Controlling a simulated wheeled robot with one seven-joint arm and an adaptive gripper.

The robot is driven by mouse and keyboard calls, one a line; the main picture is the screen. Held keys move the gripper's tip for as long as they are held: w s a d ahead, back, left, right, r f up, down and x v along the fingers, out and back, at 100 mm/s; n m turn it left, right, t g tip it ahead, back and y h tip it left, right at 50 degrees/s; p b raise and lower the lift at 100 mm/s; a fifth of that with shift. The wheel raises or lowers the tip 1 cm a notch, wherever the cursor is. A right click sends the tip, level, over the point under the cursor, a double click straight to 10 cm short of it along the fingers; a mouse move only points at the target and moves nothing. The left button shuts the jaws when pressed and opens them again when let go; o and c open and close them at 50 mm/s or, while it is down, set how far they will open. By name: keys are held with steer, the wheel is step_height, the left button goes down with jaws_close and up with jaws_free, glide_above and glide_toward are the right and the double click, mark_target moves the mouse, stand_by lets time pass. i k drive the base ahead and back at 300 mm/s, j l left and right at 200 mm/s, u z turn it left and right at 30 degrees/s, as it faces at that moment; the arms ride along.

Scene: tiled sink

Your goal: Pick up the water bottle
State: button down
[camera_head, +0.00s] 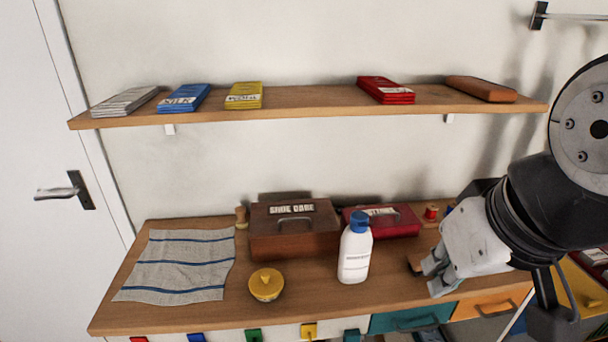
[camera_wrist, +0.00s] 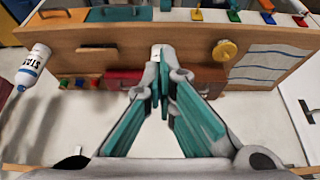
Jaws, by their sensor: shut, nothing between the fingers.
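The water bottle (camera_head: 355,255), white with a blue cap, stands upright on the wooden worktop in front of the boxes. My gripper (camera_head: 433,277) is to the right of the bottle, apart from it, low over the worktop's front right part. In the wrist view, my gripper (camera_wrist: 162,60) has its teal-padded fingers together with nothing between them. A white piece behind the fingertips there looks like the bottle, mostly hidden.
A brown shoe-care box (camera_head: 290,240) and red box (camera_head: 385,220) stand behind the bottle. A yellow lidded pot (camera_head: 266,286) and striped cloth (camera_head: 180,262) lie left. A shelf (camera_head: 320,107) runs above. Another white bottle (camera_wrist: 33,68) shows in the wrist view.

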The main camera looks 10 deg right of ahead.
mark_target(355, 246)
steer(key=i+l+u, duration=0.2)
steer(key=l+u, duration=0.2)
steer(key=i+l+u, duration=0.2)
steer(key=u, duration=0.15)
steer(key=k+l, duration=0.05)
steer(key=l, duration=0.05)
